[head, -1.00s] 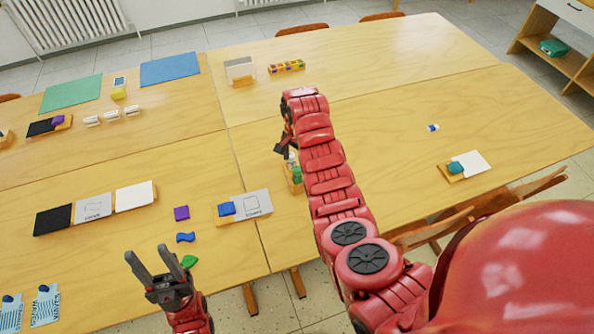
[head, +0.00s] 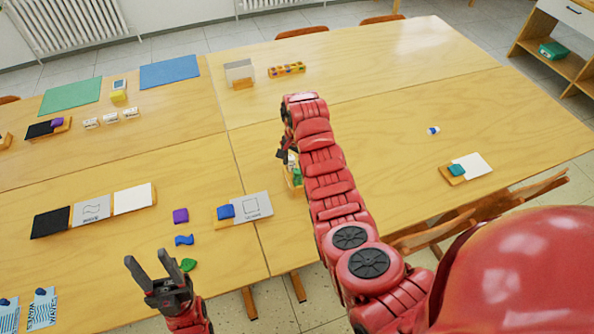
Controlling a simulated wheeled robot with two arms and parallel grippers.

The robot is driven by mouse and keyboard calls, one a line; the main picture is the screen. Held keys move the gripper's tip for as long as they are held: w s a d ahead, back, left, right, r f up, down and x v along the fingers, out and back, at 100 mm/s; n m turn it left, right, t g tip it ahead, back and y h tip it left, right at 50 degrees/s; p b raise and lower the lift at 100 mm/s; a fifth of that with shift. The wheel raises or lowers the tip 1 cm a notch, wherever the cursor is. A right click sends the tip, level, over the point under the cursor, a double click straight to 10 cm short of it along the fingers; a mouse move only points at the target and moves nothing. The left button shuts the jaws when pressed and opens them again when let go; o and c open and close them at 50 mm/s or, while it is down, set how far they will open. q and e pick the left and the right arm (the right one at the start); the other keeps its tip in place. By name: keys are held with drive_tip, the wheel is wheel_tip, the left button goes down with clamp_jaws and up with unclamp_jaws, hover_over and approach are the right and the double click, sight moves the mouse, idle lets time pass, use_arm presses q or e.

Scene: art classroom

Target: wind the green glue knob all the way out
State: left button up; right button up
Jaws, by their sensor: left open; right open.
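A small wooden holder with a green part (head: 297,176) and a whitish top stands near the middle of the tables. It is partly hidden behind my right arm, and I cannot clearly make out the glue knob. My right gripper (head: 284,155) is at the upper left side of this holder, close to its top. It is small and dark here, and its jaws are open; I cannot tell whether they touch the knob. My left gripper (head: 148,262) is open and empty at the front edge of the left table, beside a green piece (head: 188,265).
A blue piece (head: 184,240) and a purple block (head: 180,216) lie beyond my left gripper. A grey card with a blue block (head: 226,212) lies left of the holder. A white card (head: 472,165) lies at right. The right table is mostly clear.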

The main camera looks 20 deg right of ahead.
drive_tip(key=shift+f+b, duration=0.3)
drive_tip(key=shift+f, duration=0.4)
drive_tip(key=c, duration=1.4)
drive_tip(key=shift+c, duration=0.2)
